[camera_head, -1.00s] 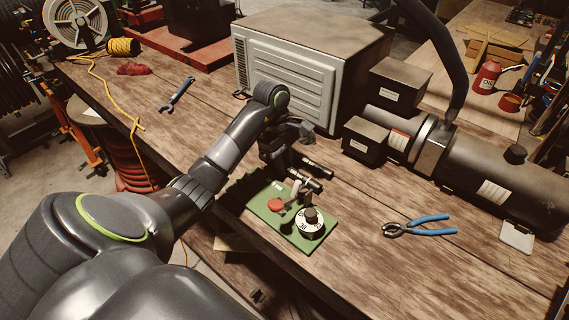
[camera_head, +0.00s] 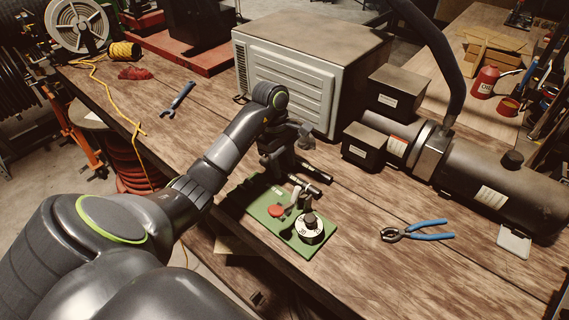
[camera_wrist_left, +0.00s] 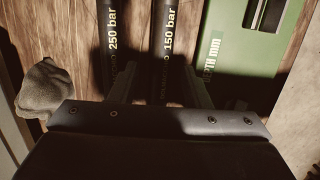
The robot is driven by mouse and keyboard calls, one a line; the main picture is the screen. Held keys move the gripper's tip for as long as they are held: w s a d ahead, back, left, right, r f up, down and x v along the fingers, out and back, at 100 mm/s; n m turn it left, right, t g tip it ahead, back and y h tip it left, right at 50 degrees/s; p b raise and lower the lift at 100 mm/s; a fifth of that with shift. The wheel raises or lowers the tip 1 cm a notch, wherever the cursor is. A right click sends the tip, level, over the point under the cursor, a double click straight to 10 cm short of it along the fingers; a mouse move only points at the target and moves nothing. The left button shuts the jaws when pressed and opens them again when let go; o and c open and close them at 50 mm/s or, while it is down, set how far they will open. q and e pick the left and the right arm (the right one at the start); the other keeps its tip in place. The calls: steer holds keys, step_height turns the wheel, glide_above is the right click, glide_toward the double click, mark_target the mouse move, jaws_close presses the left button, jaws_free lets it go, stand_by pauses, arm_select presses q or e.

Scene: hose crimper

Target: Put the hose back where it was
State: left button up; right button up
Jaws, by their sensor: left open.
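Two black hoses lie side by side on the wooden bench. In the left wrist view one is printed 250 bar (camera_wrist_left: 112,40) and the other 150 bar (camera_wrist_left: 167,40). My left gripper (camera_wrist_left: 161,88) is open above the bench, with its dark fingers on either side of the 150 bar hose. I cannot tell whether they touch it. In the head view the left gripper (camera_head: 287,168) is dark and hides most of both hoses. Their ends show just right of it. The green crimper base (camera_head: 320,248) with a white dial (camera_head: 309,229) and red knob (camera_head: 276,210) is in front.
A grey crumpled item (camera_wrist_left: 45,90) lies left of the hoses in the wrist view. Blue-handled pliers (camera_head: 417,231), a large grey box (camera_head: 300,75) and a black cylindrical machine (camera_head: 490,185) stand around. The bench right of the crimper is mostly clear.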

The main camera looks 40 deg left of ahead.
step_height(320, 180, up, 9)
steer(key=p, duration=0.8)
steer(key=shift+d, duration=0.15)
